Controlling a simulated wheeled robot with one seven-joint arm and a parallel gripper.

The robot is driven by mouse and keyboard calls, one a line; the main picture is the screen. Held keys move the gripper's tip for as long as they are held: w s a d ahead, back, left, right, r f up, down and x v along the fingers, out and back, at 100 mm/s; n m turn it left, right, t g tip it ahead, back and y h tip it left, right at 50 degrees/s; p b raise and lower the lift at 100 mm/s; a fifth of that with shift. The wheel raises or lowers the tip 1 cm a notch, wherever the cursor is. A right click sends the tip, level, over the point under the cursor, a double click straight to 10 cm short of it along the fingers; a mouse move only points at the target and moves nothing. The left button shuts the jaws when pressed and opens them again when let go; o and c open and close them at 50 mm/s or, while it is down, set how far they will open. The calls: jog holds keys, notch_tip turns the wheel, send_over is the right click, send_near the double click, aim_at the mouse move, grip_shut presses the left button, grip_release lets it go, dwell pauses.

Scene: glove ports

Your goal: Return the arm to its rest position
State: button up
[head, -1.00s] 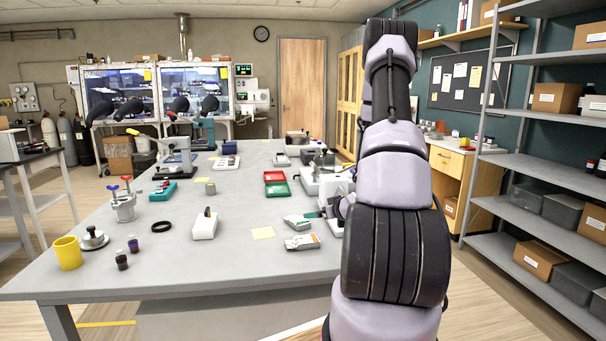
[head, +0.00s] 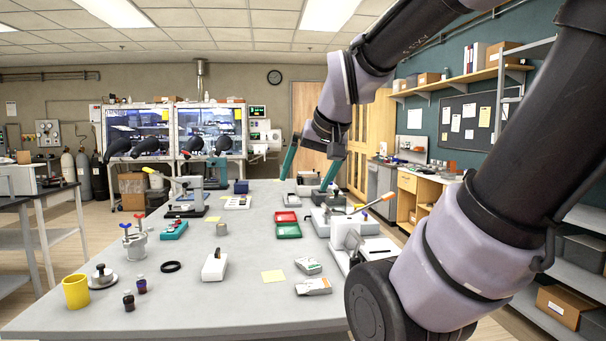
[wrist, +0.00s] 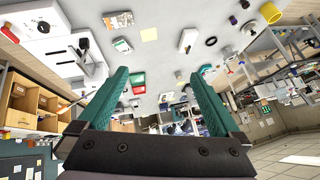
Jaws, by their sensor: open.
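My gripper (head: 308,165) is raised over the right part of the grey table in the head view. Its two teal fingers are spread apart with nothing between them. In the wrist view the open fingers (wrist: 158,95) point up into the picture, and the room appears upside down. My arm comes in from the right of the head view, bent, with its dark and pale links in front of the shelves. The gripper's exact height above the table is hard to tell.
The grey table (head: 225,300) holds a yellow mug (head: 76,292), a black ring (head: 171,267), red and green trays (head: 288,231) and two small boxes (head: 314,286). White equipment stands on its right side. Metal shelves (head: 585,215) stand at the right; glove-port cabinets (head: 208,130) stand at the back.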

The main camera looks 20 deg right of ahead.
jog(key=shift+g+y, duration=0.3)
jog(key=shift+y, duration=0.4)
jog(key=s+a, duration=0.2)
jog(key=s, duration=0.1)
jog(key=s+a+r, duration=0.1)
jog(key=shift+s, duration=0.2)
jog(key=shift+d, duration=0.1)
